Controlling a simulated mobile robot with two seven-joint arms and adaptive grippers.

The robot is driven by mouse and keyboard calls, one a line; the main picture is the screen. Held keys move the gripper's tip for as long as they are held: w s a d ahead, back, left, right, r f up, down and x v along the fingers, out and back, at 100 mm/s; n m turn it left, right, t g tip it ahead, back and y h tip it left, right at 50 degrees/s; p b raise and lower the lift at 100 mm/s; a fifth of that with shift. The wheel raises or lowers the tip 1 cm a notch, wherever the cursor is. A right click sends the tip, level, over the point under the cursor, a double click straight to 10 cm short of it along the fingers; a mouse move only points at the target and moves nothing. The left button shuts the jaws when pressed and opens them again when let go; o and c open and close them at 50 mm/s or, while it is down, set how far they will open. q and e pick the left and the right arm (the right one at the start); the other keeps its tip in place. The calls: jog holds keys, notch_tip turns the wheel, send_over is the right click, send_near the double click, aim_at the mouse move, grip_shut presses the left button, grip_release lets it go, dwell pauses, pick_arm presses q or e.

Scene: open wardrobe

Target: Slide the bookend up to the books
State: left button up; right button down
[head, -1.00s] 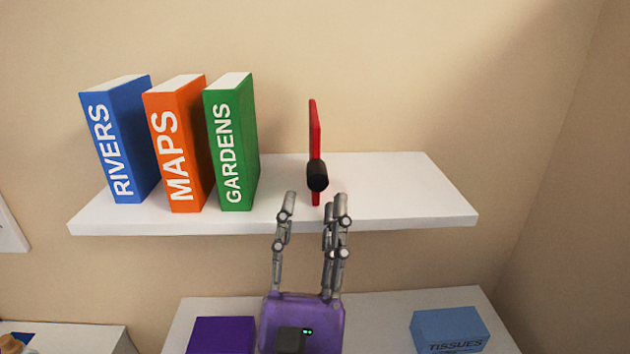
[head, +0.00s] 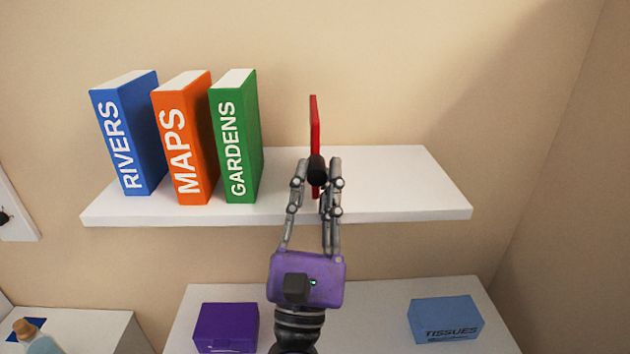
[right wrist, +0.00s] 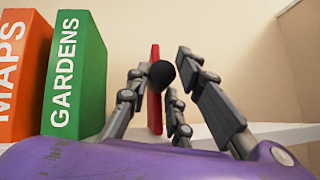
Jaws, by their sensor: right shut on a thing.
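The red bookend (head: 314,125) stands upright on the white shelf (head: 400,190), with a black knob (head: 317,170) on its front. Three books stand to its left: blue RIVERS (head: 128,135), orange MAPS (head: 186,140) and green GARDENS (head: 236,140). A gap of bare shelf lies between GARDENS and the bookend. My right gripper (head: 318,180) is shut on the knob, its fingers on either side. The right wrist view also shows the knob (right wrist: 161,74), the red bookend (right wrist: 154,110) and the GARDENS book (right wrist: 75,75). My left gripper is not in view.
A lower white surface (head: 380,310) holds a purple box (head: 226,328) and a blue TISSUES box (head: 445,320). The shelf right of the bookend is clear. A bottle (head: 35,338) stands at the lower left.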

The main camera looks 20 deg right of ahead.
jog(key=shift+a, duration=0.1)
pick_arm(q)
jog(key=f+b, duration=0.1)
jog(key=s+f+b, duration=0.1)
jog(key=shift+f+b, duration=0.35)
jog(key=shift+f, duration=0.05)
pick_arm(e)
jog(key=w+a, duration=0.2)
jog(key=a, duration=0.5)
jog(key=shift+a, duration=0.2)
jog(key=c, duration=1.6)
grip_release()
jog(key=shift+w+r, duration=0.1)
jog(key=shift+c, duration=0.2)
jog(key=v, duration=1.2)
